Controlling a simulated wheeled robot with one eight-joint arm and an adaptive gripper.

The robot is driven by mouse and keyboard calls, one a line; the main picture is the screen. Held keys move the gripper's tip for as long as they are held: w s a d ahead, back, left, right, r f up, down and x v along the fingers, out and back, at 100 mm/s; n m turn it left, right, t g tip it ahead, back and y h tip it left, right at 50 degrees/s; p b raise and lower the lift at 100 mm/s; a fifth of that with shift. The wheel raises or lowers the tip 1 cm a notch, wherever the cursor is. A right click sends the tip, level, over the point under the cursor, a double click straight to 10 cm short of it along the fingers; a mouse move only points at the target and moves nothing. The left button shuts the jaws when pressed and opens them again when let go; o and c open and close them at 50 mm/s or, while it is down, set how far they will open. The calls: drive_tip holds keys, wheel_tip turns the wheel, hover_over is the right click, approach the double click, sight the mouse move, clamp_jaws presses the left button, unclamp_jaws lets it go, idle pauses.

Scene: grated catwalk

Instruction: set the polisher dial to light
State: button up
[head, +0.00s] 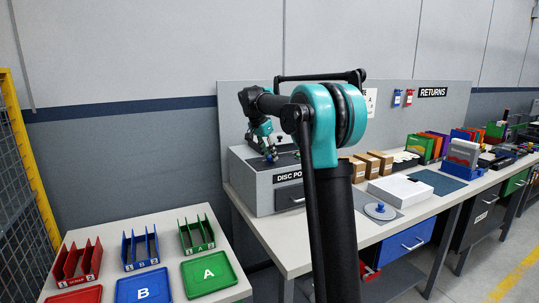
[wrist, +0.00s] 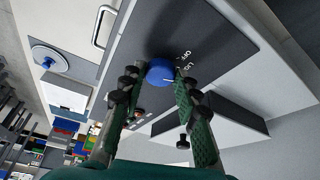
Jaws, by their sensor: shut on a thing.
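The disc polisher is a grey box (head: 253,192) with a dark sloped panel, on the bench left of my arm. Its blue dial (wrist: 159,70) sits on the dark panel (wrist: 215,38) in the wrist view. A short white pointer line shows on the dial's lower right. White lettering, "OFF" and a partly hidden "LIG...", stands just right of the dial. My gripper (wrist: 157,76) is shut on the dial, one finger on each side. In the head view my gripper (head: 266,148) reaches down to the panel and mostly hides the dial.
A round disc with a blue knob (head: 380,210) and a white box (head: 400,190) lie on the bench to the right. Small brown boxes (head: 380,164) stand behind them. A second table at left holds a red, a blue (head: 144,288) and a green tray (head: 208,274).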

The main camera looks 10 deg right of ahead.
drive_tip(key=o, duration=1.2)
drive_tip(key=shift+c, duration=0.2)
drive_tip(key=v, duration=1.2)
